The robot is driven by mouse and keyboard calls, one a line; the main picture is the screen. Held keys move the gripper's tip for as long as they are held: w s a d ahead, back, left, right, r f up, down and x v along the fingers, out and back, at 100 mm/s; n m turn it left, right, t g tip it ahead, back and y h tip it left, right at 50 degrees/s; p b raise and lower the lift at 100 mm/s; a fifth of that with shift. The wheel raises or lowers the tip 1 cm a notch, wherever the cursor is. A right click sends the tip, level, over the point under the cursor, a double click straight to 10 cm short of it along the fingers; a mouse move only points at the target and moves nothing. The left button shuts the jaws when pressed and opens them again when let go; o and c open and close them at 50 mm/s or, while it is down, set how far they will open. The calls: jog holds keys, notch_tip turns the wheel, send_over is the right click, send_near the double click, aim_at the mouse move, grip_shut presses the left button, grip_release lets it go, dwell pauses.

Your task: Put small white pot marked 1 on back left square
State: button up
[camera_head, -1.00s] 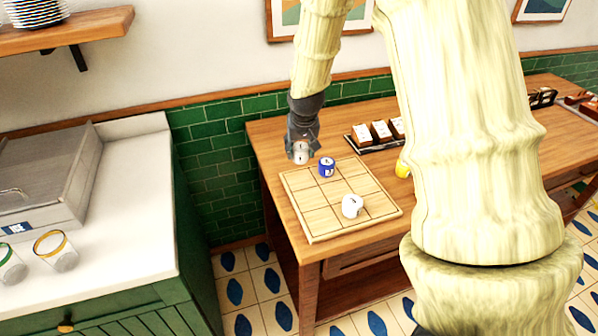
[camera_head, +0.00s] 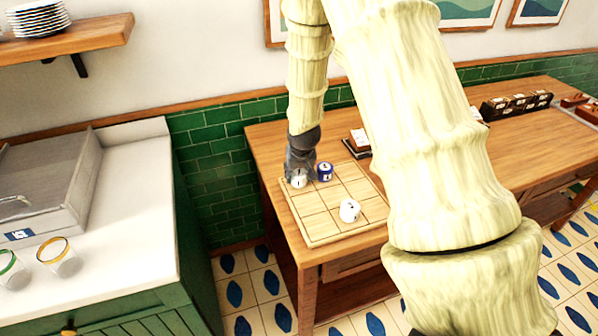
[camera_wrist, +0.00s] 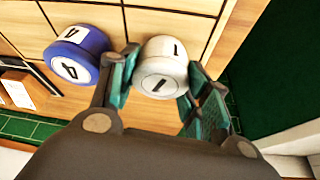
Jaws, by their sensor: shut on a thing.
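The small white pot marked 1 (camera_wrist: 160,68) is between the fingers of my gripper (camera_wrist: 162,85), which is shut on it. In the head view the pot (camera_head: 299,181) is low over the back left square of the wooden grid board (camera_head: 314,231), under my gripper (camera_head: 299,172). I cannot tell whether its base touches the board. A blue pot marked 4 (camera_head: 325,171) stands just right of it, on the back middle square; it also shows in the wrist view (camera_wrist: 77,54).
A dark tray with white-labelled blocks (camera_head: 358,143) is behind the board, partly hidden by my arm. A longer rack (camera_head: 515,104) stands far right. A white counter (camera_head: 125,200) with glasses stands left, across a gap.

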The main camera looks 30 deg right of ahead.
jog(key=shift+f, duration=0.15)
jog(key=o, duration=1.1)
jog(key=shift+r, duration=0.25)
jog(key=shift+s+a+r, duration=0.1)
jog(key=shift+s+r, duration=0.1)
jog(key=shift+r, duration=0.45)
jog(key=b+v, duration=0.2)
jog(key=v, duration=0.8)
jog(key=shift+s+r+b, duration=0.15)
jog(key=shift+s+b, duration=0.05)
jog(key=shift+b, duration=0.1)
jog(key=shift+a, duration=0.1)
